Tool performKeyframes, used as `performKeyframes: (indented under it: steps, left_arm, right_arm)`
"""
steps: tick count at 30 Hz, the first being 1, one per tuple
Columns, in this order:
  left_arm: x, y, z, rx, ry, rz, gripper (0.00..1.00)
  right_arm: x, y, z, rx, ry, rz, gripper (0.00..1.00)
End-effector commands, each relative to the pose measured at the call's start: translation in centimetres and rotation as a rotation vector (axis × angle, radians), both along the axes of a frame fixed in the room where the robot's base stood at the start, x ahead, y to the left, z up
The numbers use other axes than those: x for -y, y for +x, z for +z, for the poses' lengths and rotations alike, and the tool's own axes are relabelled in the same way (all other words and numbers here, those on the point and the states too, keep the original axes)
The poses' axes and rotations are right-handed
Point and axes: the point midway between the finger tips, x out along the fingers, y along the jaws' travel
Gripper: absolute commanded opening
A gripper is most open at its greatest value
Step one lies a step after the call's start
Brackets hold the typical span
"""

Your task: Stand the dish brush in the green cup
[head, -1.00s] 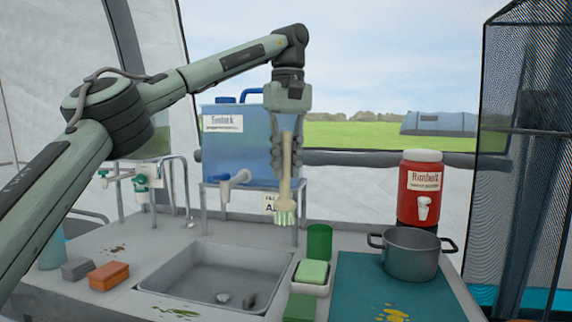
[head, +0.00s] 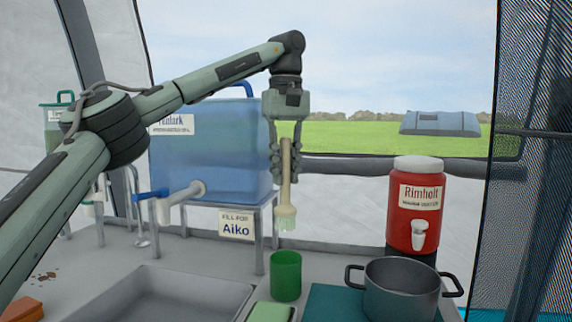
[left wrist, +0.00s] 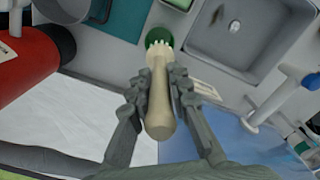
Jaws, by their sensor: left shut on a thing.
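The dish brush (head: 287,185) has a pale wooden handle and light green bristles. My left gripper (head: 286,160) is shut on its handle and holds it upright, bristles down. In the head view the brush hangs above the green cup (head: 286,276), which stands on the counter. In the left wrist view the brush (left wrist: 160,100) lies between the fingers (left wrist: 158,92), and its bristle end overlaps the cup's rim (left wrist: 152,36) in the picture. The head view shows the bristles clear of the cup. My right gripper is in neither view.
A dark pot (head: 400,290) stands on a teal mat (head: 335,304) right of the cup. A red drink dispenser (head: 415,205) is behind it. A blue water tank (head: 212,150) on a stand, the sink (head: 160,300) and a green sponge (head: 268,312) are near the cup.

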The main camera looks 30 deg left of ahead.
Motion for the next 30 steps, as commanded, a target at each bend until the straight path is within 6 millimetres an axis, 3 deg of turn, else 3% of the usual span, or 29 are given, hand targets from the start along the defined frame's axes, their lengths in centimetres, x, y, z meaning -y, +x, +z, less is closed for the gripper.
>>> performKeyframes:
  steps: [20, 30]
  left_arm:
    - [0.0, 0.0, -5.5, 0.001, 0.001, 0.002, 0.0]
    - [0.0, 0.0, -8.0, 0.001, -0.001, 0.001, 0.0]
  right_arm:
    - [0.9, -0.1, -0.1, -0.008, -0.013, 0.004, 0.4]
    - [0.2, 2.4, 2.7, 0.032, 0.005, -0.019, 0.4]
